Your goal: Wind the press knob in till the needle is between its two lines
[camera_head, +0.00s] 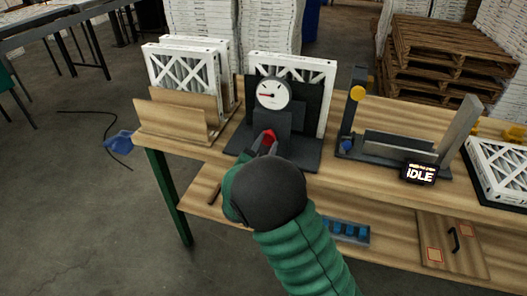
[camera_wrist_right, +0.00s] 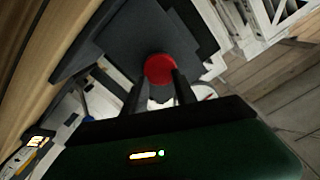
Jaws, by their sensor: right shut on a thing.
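The press knob (camera_head: 268,138) is red and sits low on the front of the dark press (camera_head: 271,124). My right gripper (camera_head: 263,147) is shut on the knob; my wrist and forearm hide part of the press base. In the right wrist view the round red knob (camera_wrist_right: 159,68) lies between the two dark fingers (camera_wrist_right: 158,84). The dial (camera_head: 272,93) has a white face above the knob, with a red needle pointing left. Its two lines are too small to make out. A white-framed filter (camera_head: 318,70) stands behind the dial. My left gripper is not in view.
A wooden rack (camera_head: 180,118) with white filters stands left of the press. A dark fixture (camera_head: 400,147) with a sign reading IDLE (camera_head: 420,173) stands to the right. A blue tray (camera_head: 345,231) lies on the lower shelf. Pallets (camera_head: 455,60) are stacked behind.

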